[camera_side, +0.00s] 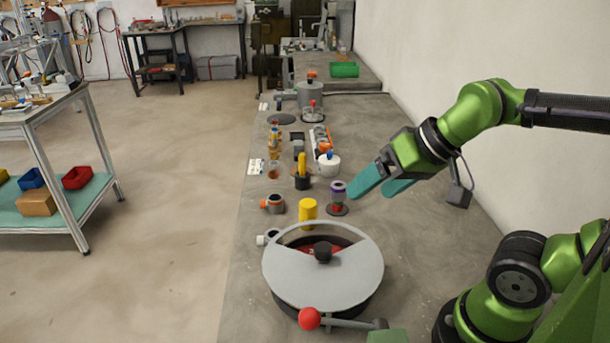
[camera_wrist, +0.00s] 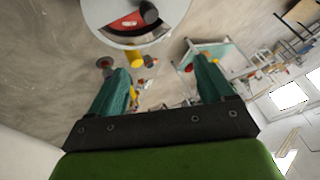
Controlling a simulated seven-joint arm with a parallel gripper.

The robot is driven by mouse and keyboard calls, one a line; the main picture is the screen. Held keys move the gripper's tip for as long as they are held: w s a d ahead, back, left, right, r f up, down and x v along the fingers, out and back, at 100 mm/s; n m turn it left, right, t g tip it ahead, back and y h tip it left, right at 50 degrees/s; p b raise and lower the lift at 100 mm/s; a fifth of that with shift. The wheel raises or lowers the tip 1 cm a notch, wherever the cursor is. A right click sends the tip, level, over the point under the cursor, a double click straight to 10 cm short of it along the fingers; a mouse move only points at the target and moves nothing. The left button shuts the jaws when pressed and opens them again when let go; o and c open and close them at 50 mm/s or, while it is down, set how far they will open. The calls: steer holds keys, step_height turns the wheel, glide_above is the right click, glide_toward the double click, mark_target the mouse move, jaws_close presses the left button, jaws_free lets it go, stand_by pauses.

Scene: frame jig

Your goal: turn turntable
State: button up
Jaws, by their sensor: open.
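The turntable (camera_side: 322,285) is a round grey disc at the near end of the bench in the side view. An open window in its far part shows a dark and red inside, with a black knob (camera_side: 323,251) at its middle. A lever with a red ball (camera_side: 309,318) sticks out at its near side. In the wrist view the turntable (camera_wrist: 170,38) is at the top, partly cut off. My gripper (camera_side: 372,187) is open and empty above the bench, up and to the right of the turntable, apart from it. Its teal fingers show in the wrist view (camera_wrist: 163,82).
A yellow cylinder (camera_side: 308,210) stands just behind the turntable. A white pot (camera_side: 329,164), a black cup with a yellow handle (camera_side: 302,175) and other parts line the bench. Bare bench lies right of the turntable.

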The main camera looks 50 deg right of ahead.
steer(key=shift+c, duration=0.2)
steer(key=shift+a, duration=0.1)
steer(key=shift+c, duration=1.1)
steer(key=shift+w+a+f+n+g+y, duration=0.1)
steer(key=shift+a+f+n+g+y, duration=0.15)
steer(key=shift+a, duration=0.25)
steer(key=shift+w+a+f+n+g+y, duration=0.15)
steer(key=shift+a+n, duration=0.1)
steer(key=shift+a, duration=0.25)
steer(key=shift+c, duration=0.4)
steer(key=m+g+h, duration=0.3)
steer(key=m+g, duration=0.3)
steer(key=m, duration=2.4)
glide_above(323, 247)
step_height(323, 247, down, 15)
steer(key=shift+f, duration=0.15)
